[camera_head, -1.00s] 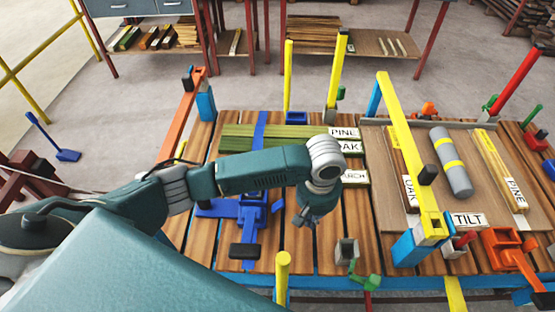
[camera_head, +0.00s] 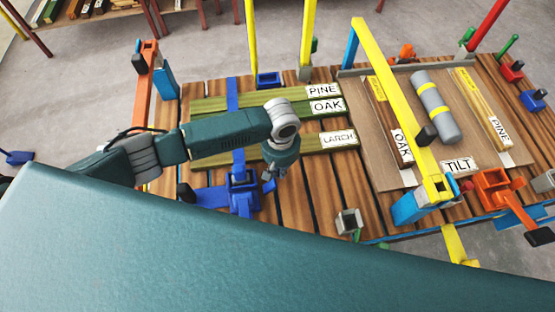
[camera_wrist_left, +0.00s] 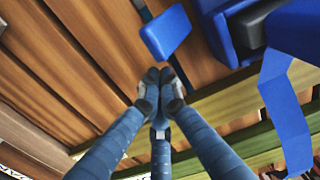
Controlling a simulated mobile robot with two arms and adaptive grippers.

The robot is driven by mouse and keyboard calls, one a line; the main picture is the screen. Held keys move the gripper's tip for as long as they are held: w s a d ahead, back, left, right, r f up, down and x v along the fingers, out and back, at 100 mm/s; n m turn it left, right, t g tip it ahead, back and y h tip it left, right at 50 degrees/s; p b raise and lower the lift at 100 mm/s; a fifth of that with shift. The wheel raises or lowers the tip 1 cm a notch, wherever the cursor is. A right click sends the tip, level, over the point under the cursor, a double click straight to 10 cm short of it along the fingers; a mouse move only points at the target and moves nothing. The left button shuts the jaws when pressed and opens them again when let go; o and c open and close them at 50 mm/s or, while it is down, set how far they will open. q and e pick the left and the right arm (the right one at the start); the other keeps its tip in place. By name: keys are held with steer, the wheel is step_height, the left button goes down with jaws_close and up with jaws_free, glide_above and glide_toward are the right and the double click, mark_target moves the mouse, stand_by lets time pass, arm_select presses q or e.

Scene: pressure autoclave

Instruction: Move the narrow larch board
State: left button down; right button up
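The larch board (camera_head: 315,145) lies on the slatted table, with a green edge and a white LARCH label at its right end. My left gripper (camera_head: 268,184) points down just on the near side of the larch board, beside a blue clamp (camera_head: 240,182). In the left wrist view its fingertips (camera_wrist_left: 160,88) are together, with nothing visible between them. A green-edged board (camera_wrist_left: 245,143) shows below them there. My right gripper is not in view.
Right of the boards is a panel (camera_head: 385,178) with a grey cylinder (camera_head: 435,105), further OAK and PINE boards and a TILT label. A yellow bar (camera_head: 390,90) crosses above it. Orange clamps stand at both sides. A grey bracket (camera_head: 348,221) sits near the front edge.

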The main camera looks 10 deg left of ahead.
arm_select(q)
steer(key=shift+w+a+f, duration=0.1)
steer(key=shift+w+f, duration=0.1)
steer(key=shift+f, duration=0.65)
steer(key=shift+w+a+r, duration=0.1)
steer(key=shift+w+a, duration=0.15)
steer(key=shift+w, duration=0.35)
steer(key=shift+w+a+r, duration=0.1)
steer(key=shift+w+a, duration=0.1)
steer(key=shift+w, duration=0.35)
steer(key=shift+w+a+f, duration=0.1)
steer(key=shift+w+a, duration=0.15)
steer(key=shift+w, duration=0.45)
steer(key=w, duration=0.1)
steer(key=w+a, duration=0.1)
steer(key=w, duration=0.1)
steer(key=w+a, duration=0.1)
steer(key=w, duration=0.1)
steer(key=shift+w+a, duration=0.3)
steer(key=shift+w, duration=0.15)
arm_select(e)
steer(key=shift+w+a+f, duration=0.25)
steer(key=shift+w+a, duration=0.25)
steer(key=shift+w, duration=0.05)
